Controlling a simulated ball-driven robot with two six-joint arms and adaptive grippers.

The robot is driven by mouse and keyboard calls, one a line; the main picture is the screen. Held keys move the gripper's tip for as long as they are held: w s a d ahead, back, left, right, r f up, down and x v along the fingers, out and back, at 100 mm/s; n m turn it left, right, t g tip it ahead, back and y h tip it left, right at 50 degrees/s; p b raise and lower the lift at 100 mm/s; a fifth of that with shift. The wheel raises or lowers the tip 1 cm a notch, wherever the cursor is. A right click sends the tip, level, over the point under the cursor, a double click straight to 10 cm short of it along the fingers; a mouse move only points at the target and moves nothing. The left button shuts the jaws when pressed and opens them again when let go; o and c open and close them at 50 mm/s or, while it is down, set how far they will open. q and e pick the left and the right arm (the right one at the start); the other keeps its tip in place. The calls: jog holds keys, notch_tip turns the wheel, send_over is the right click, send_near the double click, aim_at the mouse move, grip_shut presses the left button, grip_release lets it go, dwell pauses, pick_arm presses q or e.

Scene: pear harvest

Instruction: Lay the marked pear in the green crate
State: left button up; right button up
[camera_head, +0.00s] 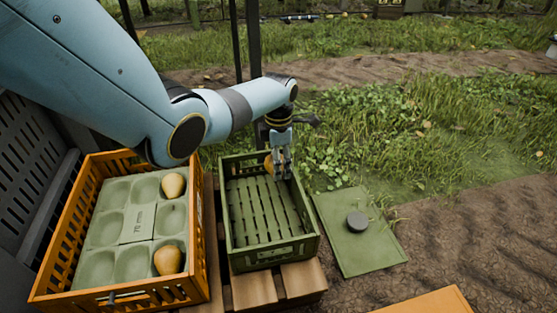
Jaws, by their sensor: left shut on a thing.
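The green crate (244,258) stands on wooden slats in the middle, and its slatted floor looks bare. My left gripper (279,174) points down at the back right part of this crate. It is shut on a yellow-brown pear (268,164), mostly hidden behind the fingers. Any mark on the pear cannot be made out. The pear is near the crate's back wall; I cannot tell whether it touches the crate. My right gripper is not in view.
An orange crate (186,290) at the left holds a grey-green moulded tray (139,224) with an upper pear (173,186) and a lower pear (168,260). An orange surface (430,302) shows below.

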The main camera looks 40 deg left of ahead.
pick_arm(q)
jog(key=shift+f+b, duration=1.25)
jog(key=shift+f, duration=1.05)
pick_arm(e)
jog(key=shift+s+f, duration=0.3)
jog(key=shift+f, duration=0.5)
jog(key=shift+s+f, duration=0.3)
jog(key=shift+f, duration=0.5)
pick_arm(q)
jog(key=o, duration=1.3)
jog(key=shift+o, duration=0.2)
notch_tip(320, 180, up, 12)
